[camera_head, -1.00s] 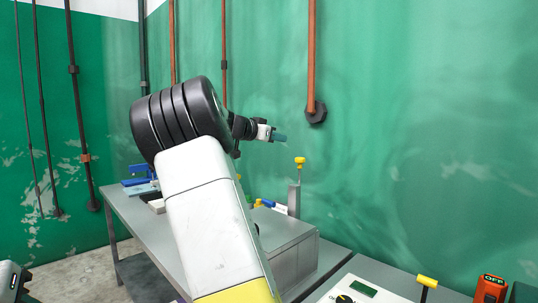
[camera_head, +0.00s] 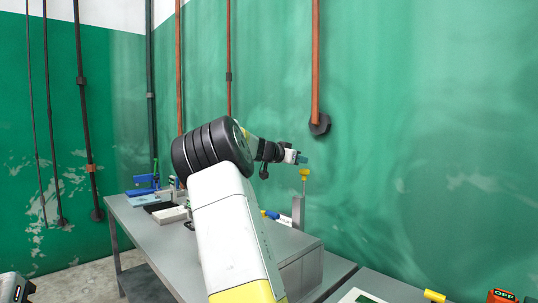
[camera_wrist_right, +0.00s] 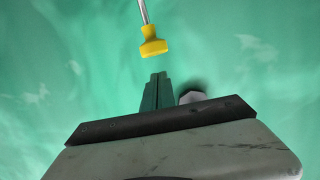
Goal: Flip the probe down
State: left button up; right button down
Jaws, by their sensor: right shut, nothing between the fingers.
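The probe shows as a metal rod with a yellow knob (camera_head: 304,173) on top, standing upright above a grey metal post (camera_head: 298,207). In the right wrist view the yellow knob (camera_wrist_right: 153,46) and its thin rod are just beyond my fingertips, with a visible gap. My right gripper (camera_head: 303,160) has green fingers that are shut and empty. In the head view its tips appear just above the knob. In the right wrist view the shut fingers (camera_wrist_right: 157,80) point toward the knob. My left gripper's fingers do not show.
The post stands by a grey box (camera_head: 300,260) on a long grey table (camera_head: 130,222). Blue and white items (camera_head: 172,214) lie at the table's far end. A green wall with pipes rises behind. A yellow-topped lever (camera_head: 434,296) and an orange OFF switch (camera_head: 502,296) are at lower right.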

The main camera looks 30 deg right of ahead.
aim_at(302, 172)
jog(key=shift+f, duration=1.05)
notch_tip(302, 172, down, 6)
jog(key=shift+f, duration=0.15)
jog(key=shift+r, duration=0.3)
notch_tip(302, 172, up, 3)
jog(key=shift+s+r, duration=0.1)
jog(key=v, duration=1)
jog(key=shift+r, duration=0.35)
